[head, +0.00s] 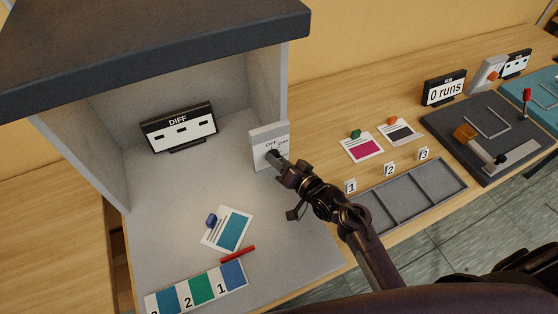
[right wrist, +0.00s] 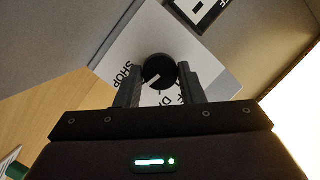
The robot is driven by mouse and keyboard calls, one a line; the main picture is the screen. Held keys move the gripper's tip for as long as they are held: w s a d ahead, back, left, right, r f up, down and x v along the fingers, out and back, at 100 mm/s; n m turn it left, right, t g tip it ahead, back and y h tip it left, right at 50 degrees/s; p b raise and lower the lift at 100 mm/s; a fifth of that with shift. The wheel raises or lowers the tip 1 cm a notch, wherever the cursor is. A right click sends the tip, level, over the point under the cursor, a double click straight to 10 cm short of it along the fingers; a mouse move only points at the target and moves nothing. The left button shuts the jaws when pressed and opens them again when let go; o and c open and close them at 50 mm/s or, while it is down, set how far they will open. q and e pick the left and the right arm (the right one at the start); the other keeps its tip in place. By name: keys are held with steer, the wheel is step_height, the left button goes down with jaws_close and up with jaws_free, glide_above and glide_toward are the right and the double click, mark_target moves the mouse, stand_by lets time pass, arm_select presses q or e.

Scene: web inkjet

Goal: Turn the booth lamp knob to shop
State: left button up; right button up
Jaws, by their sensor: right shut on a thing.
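The booth lamp switch is a white-grey box (head: 262,134) standing at the right inner side of the grey booth. Its round black knob (right wrist: 159,66) shows in the right wrist view, with a white pointer line toward the lower left of that picture. SHOP is printed to the knob's left there; partly covered lettering is to its right. In the head view, OFF and DAY lettering shows on the box, and my gripper hides most of the knob. My right gripper (head: 274,157) is shut on the knob, one finger on each side in the wrist view (right wrist: 158,77). My left gripper is not in view.
Inside the booth are a DIFF display (head: 178,128), a printed card (head: 229,230), a red stick (head: 238,254) and a colour strip (head: 200,290). The booth roof (head: 150,45) overhangs above. A grey sorting tray (head: 412,196) lies to the right.

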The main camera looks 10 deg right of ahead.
steer(key=o, duration=1)
steer(key=shift+s+d, duration=0.1)
steer(key=shift+s+d, duration=0.15)
steer(key=shift+s, duration=0.15)
steer(key=b+v, duration=0.2)
steer(key=v, duration=0.5)
